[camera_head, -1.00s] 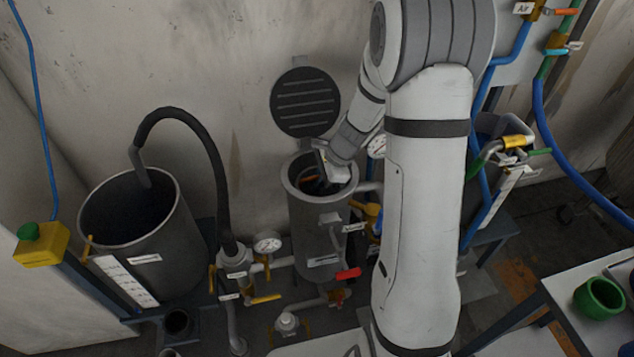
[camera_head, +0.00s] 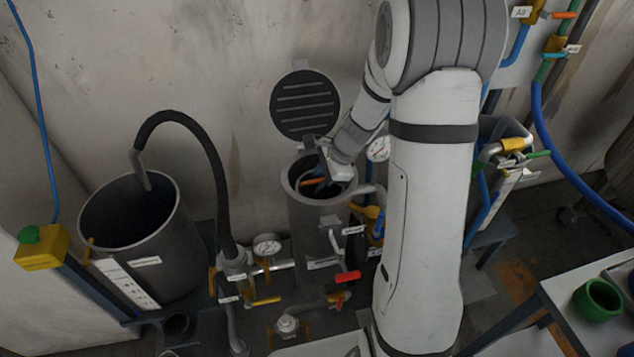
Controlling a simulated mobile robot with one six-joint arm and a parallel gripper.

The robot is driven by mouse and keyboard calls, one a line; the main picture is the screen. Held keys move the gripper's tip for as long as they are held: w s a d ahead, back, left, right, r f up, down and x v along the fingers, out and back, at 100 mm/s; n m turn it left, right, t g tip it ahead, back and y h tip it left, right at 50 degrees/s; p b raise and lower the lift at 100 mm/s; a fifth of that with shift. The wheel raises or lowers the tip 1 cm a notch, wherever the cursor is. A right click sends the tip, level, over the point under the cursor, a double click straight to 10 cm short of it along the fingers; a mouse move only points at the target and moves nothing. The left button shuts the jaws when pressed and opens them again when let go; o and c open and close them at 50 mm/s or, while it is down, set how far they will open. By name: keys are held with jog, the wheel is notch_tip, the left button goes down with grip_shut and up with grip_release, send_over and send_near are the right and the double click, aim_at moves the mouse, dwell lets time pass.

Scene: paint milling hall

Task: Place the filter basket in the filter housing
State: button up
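The filter housing (camera_head: 316,222) is a grey upright cylinder in the middle of the view. Its round slotted lid (camera_head: 305,104) stands open behind the mouth. Inside the mouth shows an orange bar (camera_head: 314,181), which looks like the handle of the filter basket; the basket's body is hidden in the dark inside of the housing. My gripper (camera_head: 329,172) reaches down from the upper right into the housing mouth, close to the orange bar. The fingertips are small and partly hidden, so I cannot tell whether they hold the bar.
A large open grey tank (camera_head: 147,265) with a black hose (camera_head: 212,165) stands at left. Gauges, and a valve with a red handle (camera_head: 348,277), crowd the housing's base. A table at right bears a green cup (camera_head: 597,300).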

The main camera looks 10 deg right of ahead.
jog(key=p+v, duration=0.2)
jog(key=v, duration=0.8)
jog(key=s+a+r+n+h, duration=0.2)
jog(key=s+r+n, duration=0.1)
jog(key=s+n, duration=0.5)
jog(key=s+a+r+n+h, duration=0.2)
jog(key=s+r+n, duration=0.2)
jog(key=s+n, duration=0.5)
jog(key=s, duration=0.2)
jog(key=shift+s+a+r+n+h, duration=0.2)
jog(key=shift+s+n+h, duration=0.05)
jog(key=shift+n+h, duration=0.05)
jog(key=shift+r, duration=0.15)
notch_tip(320, 180, up, 8)
jog(key=p, duration=0.6)
jog(key=shift+s+p, duration=0.2)
jog(key=shift+p, duration=0.2)
